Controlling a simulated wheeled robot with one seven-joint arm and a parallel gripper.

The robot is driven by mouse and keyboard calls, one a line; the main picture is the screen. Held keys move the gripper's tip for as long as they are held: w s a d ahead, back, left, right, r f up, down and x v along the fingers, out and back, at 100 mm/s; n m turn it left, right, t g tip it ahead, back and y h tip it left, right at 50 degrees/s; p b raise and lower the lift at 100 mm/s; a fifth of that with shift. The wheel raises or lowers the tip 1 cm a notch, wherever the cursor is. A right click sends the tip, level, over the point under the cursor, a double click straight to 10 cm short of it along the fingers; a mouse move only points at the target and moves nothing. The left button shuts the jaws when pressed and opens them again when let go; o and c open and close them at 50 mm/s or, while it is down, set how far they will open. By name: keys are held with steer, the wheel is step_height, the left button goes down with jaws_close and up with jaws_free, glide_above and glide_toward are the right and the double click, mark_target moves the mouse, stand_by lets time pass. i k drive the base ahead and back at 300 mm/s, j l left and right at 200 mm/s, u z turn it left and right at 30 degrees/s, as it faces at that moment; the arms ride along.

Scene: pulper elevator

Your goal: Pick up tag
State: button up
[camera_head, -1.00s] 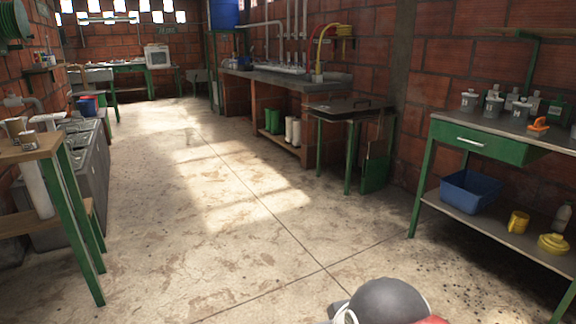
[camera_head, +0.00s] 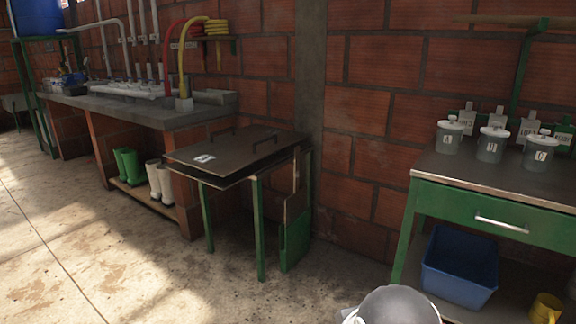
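Several grey-white tags with dark lettering stand or hang against the brick wall behind the right workbench. One is the left tag (camera_head: 467,118), with another tag (camera_head: 497,119) beside it. Their lower parts are partly hidden by the lidded pots in front. A small white label or tag (camera_head: 204,158) with a dark mark also lies on the dark top of the small green-legged table (camera_head: 240,147). I cannot tell which one the task means. My gripper is not in view; only a grey rounded part, probably of my arm, shows at the bottom edge.
The workbench (camera_head: 440,166) has a green drawer and bears grey lidded pots (camera_head: 491,146). A blue crate (camera_head: 459,268) and a yellow mug (camera_head: 545,308) sit on its lower shelf. Green boots (camera_head: 128,166) and white boots stand under the sink counter. The floor at left is clear.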

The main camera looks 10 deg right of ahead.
mark_target(467, 116)
steer(key=i+z, duration=0.1)
steer(key=i, duration=0.45)
steer(key=i+j+z, duration=0.1)
steer(key=i, duration=0.4)
steer(key=i+j+z, duration=0.1)
steer(key=i, duration=0.45)
